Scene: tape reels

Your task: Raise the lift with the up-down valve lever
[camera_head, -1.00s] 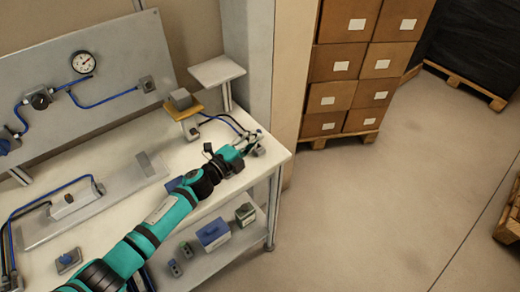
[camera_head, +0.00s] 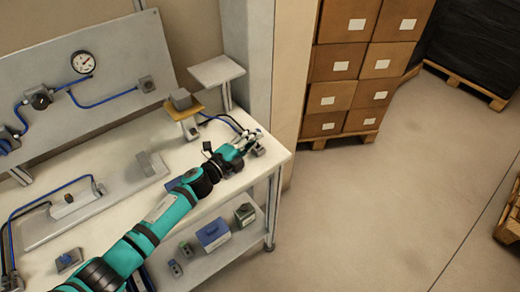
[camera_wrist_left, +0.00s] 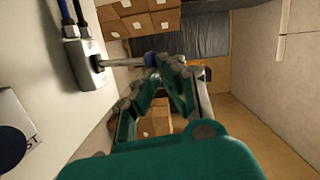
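The lift carries a yellow plate (camera_head: 184,112) with a grey block (camera_head: 181,98) on it, low beside a higher white platform (camera_head: 216,70). The valve (camera_wrist_left: 92,62) is a small grey box with hoses at the table's right end; its thin lever (camera_wrist_left: 125,62) sticks out to the right in the left wrist view. My left gripper (camera_head: 252,141) is at the valve, and the lever's outer end reaches its fingertips (camera_wrist_left: 160,62). The fingers are drawn close together there, but their grip on the lever is unclear. My right gripper is out of view.
A panel with a pressure gauge (camera_head: 83,62) and blue hoses stands behind the table (camera_head: 120,235). Stacked cartons (camera_head: 340,95) stand behind right; the floor right of the table is clear.

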